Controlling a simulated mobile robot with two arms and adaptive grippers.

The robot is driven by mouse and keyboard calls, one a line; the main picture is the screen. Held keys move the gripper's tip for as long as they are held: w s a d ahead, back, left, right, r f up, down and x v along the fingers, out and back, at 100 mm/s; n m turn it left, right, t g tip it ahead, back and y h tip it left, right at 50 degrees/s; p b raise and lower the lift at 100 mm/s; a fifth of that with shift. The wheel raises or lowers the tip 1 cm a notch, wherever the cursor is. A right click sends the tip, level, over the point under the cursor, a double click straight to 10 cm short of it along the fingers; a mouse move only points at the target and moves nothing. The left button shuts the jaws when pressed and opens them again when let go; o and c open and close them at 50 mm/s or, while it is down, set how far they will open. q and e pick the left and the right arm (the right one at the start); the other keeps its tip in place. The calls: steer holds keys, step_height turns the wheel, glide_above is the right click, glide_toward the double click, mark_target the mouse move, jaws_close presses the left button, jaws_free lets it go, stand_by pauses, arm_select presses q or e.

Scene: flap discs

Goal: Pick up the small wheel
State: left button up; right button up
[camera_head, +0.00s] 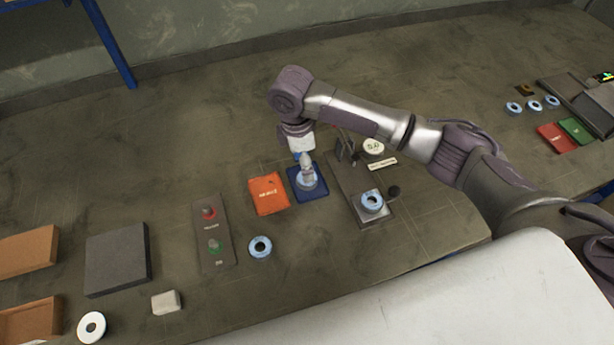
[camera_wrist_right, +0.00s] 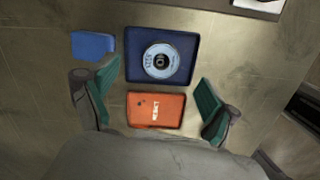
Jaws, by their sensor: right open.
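A small light-blue wheel with a dark centre hole (camera_wrist_right: 162,61) lies on a dark blue square tray (camera_wrist_right: 187,38). In the head view that tray (camera_head: 321,193) and wheel (camera_head: 310,185) are partly hidden by my right gripper (camera_head: 306,165), which points down over them. In the wrist view my right gripper (camera_wrist_right: 160,84) is open and empty, with its green-lined fingers apart. The wheel lies ahead of the gap. Another blue-rimmed wheel (camera_head: 260,247) lies on the table, and one (camera_head: 372,202) sits on a grey fixture (camera_head: 364,219). My left gripper is out of view.
An orange labelled plate (camera_wrist_right: 156,116) lies beside the tray, also in the head view (camera_head: 268,193). A blue block (camera_wrist_right: 93,45) is near the left finger. A button panel (camera_head: 212,228), a dark grey block (camera_head: 117,258) and a white disc (camera_head: 91,327) are left. Several wheels (camera_head: 533,105) lie far right.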

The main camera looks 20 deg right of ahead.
steer(key=shift+w+f, duration=0.1)
steer(key=shift+f, duration=0.2)
steer(key=shift+s+f+p, duration=0.25)
steer(key=shift+f+p, duration=0.35)
steer(key=shift+f, duration=0.3)
step_height(320, 180, down, 2)
steer(key=shift+f, duration=0.2)
steer(key=shift+f+p, duration=0.3)
steer(key=shift+f, duration=0.2)
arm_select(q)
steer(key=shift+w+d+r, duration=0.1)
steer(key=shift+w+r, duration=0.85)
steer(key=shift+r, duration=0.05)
arm_select(e)
steer(key=c, duration=1.3)
